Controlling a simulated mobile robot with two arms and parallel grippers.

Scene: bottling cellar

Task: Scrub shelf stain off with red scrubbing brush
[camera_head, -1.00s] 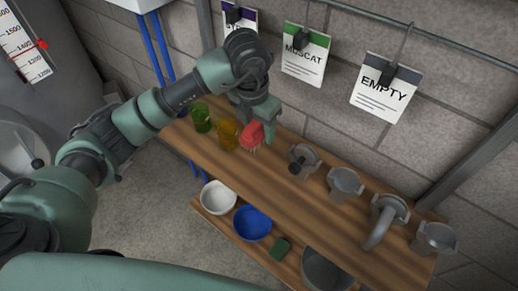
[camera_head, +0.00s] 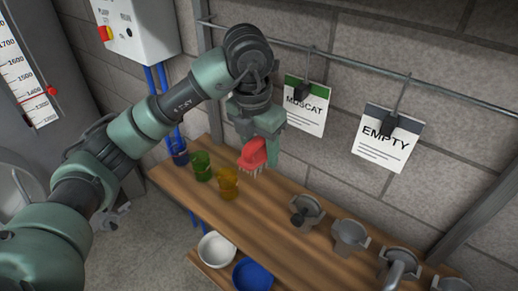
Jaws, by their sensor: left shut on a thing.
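My left gripper (camera_head: 263,140) is shut on the red scrubbing brush (camera_head: 253,154), with its pale bristles pointing down. The brush is over the back part of the wooden shelf (camera_head: 262,207), behind and to the right of the yellow glass. I cannot tell whether the bristles touch the wood. I can make out no stain on the visible shelf top; the gripper and brush hide part of it. My right gripper is not in view.
Blue (camera_head: 179,153), green (camera_head: 201,166) and yellow (camera_head: 228,183) glasses stand on the shelf's left. Several grey metal fittings, one nearest (camera_head: 305,212), stand to the right. White (camera_head: 215,249) and blue (camera_head: 253,275) bowls sit below. Tags (camera_head: 388,140) hang from a wall rail.

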